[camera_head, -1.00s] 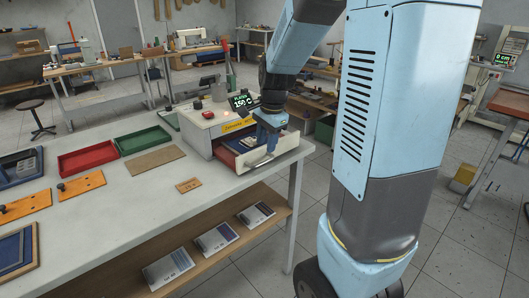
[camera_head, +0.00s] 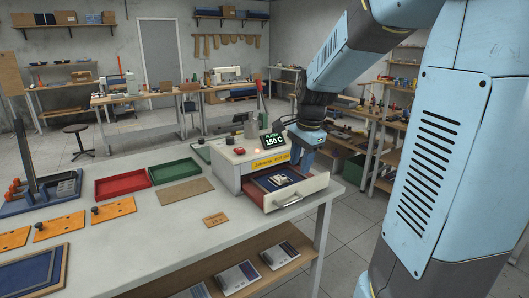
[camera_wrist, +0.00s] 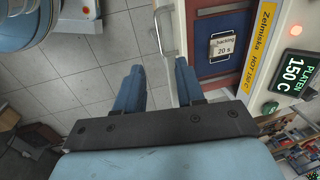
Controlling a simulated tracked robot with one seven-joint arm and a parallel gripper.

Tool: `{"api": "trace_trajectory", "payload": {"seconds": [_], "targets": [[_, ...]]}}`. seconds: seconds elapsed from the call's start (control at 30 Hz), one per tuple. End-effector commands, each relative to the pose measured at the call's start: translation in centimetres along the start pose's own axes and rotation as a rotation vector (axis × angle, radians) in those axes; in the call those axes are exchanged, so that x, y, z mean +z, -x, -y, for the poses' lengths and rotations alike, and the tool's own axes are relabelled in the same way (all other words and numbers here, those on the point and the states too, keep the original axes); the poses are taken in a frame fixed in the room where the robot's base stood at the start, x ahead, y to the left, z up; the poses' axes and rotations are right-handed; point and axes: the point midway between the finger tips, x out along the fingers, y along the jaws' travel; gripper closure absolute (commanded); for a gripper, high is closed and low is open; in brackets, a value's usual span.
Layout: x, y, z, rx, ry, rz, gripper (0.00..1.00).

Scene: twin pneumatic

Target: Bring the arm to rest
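My arm reaches in from the right of the head view, bent down at the elbow. My gripper (camera_head: 304,160) hangs just behind and above the right side of the open drawer (camera_head: 290,203) of the press. In the wrist view my gripper (camera_wrist: 158,82) has its two blue fingers apart with only floor showing between them. The drawer (camera_wrist: 180,22) and its bar handle (camera_wrist: 160,30) lie beside the fingers there. I cannot tell the exact clearance to the drawer.
The press (camera_head: 235,165) stands at the bench's right end, its display (camera_head: 275,141) reading 150 C. A red tray (camera_head: 121,184), a green tray (camera_head: 174,171) and orange boards (camera_head: 113,210) lie left on the bench (camera_head: 150,245). Floor beyond the bench's right end looks clear.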

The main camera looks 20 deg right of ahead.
Motion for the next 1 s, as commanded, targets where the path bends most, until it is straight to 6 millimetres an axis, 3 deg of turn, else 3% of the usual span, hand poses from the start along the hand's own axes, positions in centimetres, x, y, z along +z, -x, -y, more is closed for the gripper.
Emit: {"api": "trace_trajectory", "payload": {"seconds": [0.27,0.6,1.0], "targets": [[1.2,1.8,-1.4,-0.032,0.124,-0.013,0.62],[5.5,6.4,-6.8,-0.119,0.581,-0.099,0.62],[9.7,9.0,-13.4,-0.157,1.090,-0.258,0.62]]}}
